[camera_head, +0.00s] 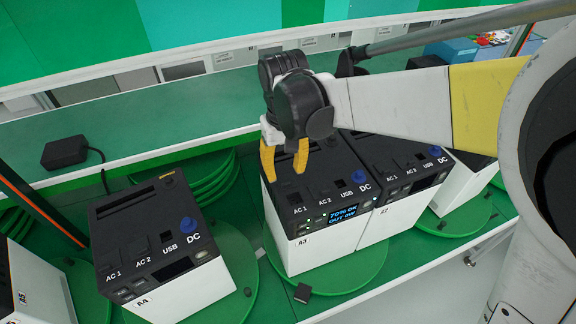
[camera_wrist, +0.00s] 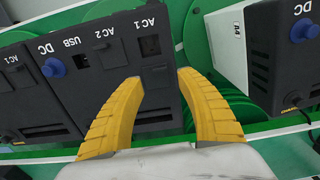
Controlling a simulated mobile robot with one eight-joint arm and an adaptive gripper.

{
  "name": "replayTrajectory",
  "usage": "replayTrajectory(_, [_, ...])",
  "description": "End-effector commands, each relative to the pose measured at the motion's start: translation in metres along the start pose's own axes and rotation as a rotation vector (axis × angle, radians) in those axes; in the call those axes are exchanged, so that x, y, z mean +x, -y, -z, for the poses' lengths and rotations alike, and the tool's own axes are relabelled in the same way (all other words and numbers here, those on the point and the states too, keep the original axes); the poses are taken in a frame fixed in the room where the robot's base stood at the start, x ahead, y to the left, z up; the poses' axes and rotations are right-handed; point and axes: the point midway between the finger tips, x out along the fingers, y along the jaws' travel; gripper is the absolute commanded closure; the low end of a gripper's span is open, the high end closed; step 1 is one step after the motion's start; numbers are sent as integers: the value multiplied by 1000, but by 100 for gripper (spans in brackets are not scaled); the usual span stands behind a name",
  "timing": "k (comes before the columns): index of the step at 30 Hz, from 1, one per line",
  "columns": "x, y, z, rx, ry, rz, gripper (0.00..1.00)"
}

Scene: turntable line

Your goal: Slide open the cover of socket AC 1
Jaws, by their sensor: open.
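The black-topped power unit marked A3 (camera_head: 325,252) stands on a green turntable, its lit screen (camera_head: 342,214) reading 70% OK. Its AC 1 socket (camera_head: 295,198) is at the left of the labelled row, just below my gripper (camera_head: 284,172). In the wrist view the AC 1 socket (camera_wrist: 149,45) is a small square under its label, beyond the fingertips; I cannot tell surely how far its cover is slid. The AC 2 socket (camera_wrist: 108,53) is beside it, flat and dark. My gripper (camera_wrist: 162,76) is open, its yellow fingers apart with nothing between them.
Unit A4 (camera_head: 180,285) stands to the left on another turntable; unit A7 (camera_head: 405,205) stands close against A3's right. A small dark block (camera_head: 302,293) lies at the turntable's front. A black adapter (camera_head: 64,152) with a cord sits on the back ledge (camera_head: 190,145).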

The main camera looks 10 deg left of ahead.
Motion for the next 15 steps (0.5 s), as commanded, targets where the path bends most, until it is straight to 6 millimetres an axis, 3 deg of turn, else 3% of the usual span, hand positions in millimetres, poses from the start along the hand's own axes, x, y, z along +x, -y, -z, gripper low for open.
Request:
replayTrajectory(7, [-54,0,0,0,0,0,57])
replayTrajectory(15, [-76,0,0,0,0,0,57])
